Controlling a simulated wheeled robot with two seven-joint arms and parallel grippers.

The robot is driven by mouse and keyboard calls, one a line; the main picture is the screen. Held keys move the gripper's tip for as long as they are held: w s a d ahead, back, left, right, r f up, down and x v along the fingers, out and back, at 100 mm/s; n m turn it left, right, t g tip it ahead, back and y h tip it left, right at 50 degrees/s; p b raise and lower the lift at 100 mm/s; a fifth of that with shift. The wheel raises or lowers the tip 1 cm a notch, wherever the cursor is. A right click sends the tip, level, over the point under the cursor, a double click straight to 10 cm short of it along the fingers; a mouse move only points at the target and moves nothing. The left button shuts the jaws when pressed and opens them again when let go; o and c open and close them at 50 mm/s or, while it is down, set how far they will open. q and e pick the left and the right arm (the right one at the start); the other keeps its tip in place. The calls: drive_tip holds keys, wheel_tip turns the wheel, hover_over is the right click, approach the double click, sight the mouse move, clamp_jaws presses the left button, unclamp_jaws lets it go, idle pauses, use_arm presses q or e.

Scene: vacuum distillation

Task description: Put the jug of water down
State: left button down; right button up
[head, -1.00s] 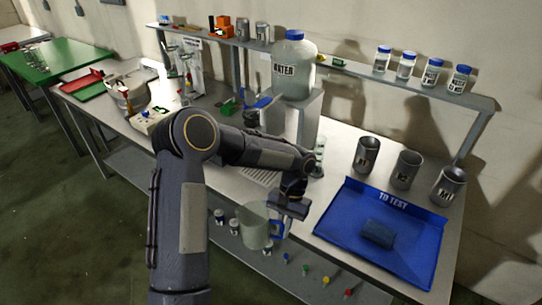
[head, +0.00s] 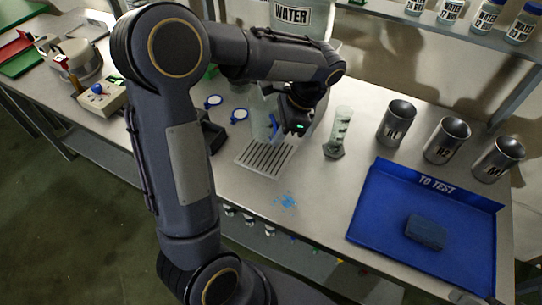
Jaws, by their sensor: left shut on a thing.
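The jug (head: 261,116) is translucent with a blue handle. It appears upright above or at the back of the slotted drip tray (head: 262,160), in front of the stand of the big water container (head: 291,17). My left gripper (head: 290,127) is shut on the jug's handle side, and my arm hides part of the jug. I cannot tell whether the jug's base touches the tray.
A clear graduated cylinder (head: 339,133) stands right of the drip tray. Several grey metal cups, one labelled R1 (head: 396,124), stand behind the blue TO TEST tray (head: 364,228). Blue drops (head: 286,200) lie on the bare bench in front.

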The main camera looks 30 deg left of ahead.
use_arm(q)
wheel_tip(320, 180, down, 8)
drive_tip(key=shift+s+d+f+p, duration=0.1)
drive_tip(key=shift+f+p, duration=0.15)
drive_tip(key=shift+p, duration=0.15)
drive_tip(key=shift+f, duration=0.25)
drive_tip(key=c, duration=1.5)
unclamp_jaws()
drive_tip(key=shift+r, duration=0.1)
